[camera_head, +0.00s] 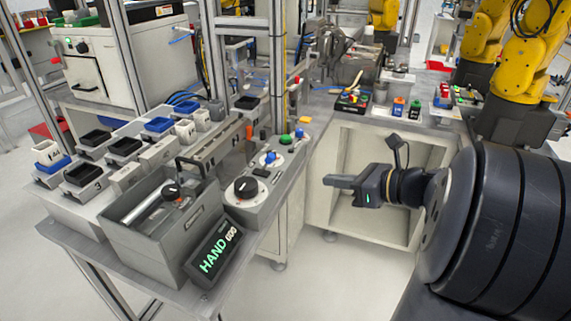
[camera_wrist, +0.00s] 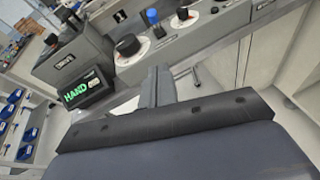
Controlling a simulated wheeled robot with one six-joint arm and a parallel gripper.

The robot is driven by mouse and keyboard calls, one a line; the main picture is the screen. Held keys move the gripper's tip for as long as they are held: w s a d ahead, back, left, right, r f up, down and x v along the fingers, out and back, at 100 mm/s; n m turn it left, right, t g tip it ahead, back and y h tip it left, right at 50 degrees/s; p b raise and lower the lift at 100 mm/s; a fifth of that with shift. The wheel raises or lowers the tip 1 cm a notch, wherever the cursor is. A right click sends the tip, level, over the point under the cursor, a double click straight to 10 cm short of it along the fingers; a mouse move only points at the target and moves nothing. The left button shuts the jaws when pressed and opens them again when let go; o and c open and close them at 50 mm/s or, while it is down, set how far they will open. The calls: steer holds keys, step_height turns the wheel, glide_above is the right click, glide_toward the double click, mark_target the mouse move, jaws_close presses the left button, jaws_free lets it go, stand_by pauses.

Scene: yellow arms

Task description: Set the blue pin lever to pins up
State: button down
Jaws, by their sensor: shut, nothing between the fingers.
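A small lever with a blue cap (camera_head: 271,157) stands on the grey control panel (camera_head: 262,199) left of centre in the head view. The blue-capped lever (camera_wrist: 152,17) also shows at the top of the wrist view, between a black knob (camera_wrist: 128,45) and another dark knob (camera_wrist: 182,13). Its exact position setting is too small to tell. My gripper (camera_head: 330,181) is shut and empty, to the right of the panel and apart from it, pointing left. Its fingers (camera_wrist: 158,86) are together in the wrist view, below the lever in the picture.
A black display (camera_head: 213,252) reads HAND with smaller characters beside it. A large black knob (camera_head: 246,187) and a green button (camera_head: 286,139) share the panel. A grey open box (camera_head: 160,225) stands left. An open cabinet (camera_head: 350,150) stands behind my gripper.

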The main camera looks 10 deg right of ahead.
steer(key=r+b+x, duration=0.1)
steer(key=r+x, duration=0.1)
steer(key=x, duration=1)
steer(key=shift+w+a+r, duration=0.25)
steer(key=shift+w+a, duration=0.15)
steer(key=shift+w, duration=0.25)
steer(key=shift+r+p, duration=0.15)
steer(key=shift+p, duration=0.25)
